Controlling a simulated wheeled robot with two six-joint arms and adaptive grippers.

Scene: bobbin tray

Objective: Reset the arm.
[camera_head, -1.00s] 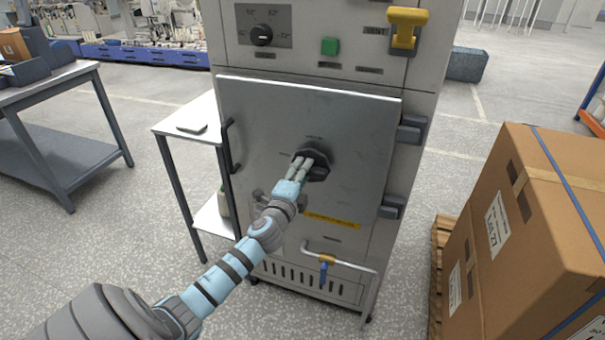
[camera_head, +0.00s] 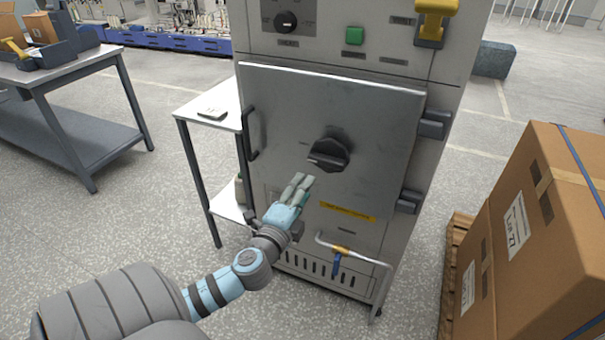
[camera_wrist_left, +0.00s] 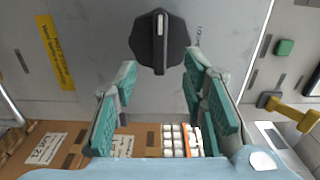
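My left arm comes in from the lower left in the head view. Its gripper (camera_head: 300,180) is just below and left of the black knob (camera_head: 329,155) on the cabinet's closed door (camera_head: 385,125), apart from it. In the left wrist view the two green-padded fingers (camera_wrist_left: 160,72) are spread with nothing between them. The knob (camera_wrist_left: 159,42) shows beyond their tips, with a pale mark on its grip. My right gripper is in neither view.
A white side table (camera_head: 215,100) stands left of the cabinet. A large cardboard box (camera_head: 500,230) on a wooden pallet (camera_head: 455,255) is to the right. A small pipe with a blue-handled valve (camera_head: 337,262) sticks out below the door. Open floor lies at the left.

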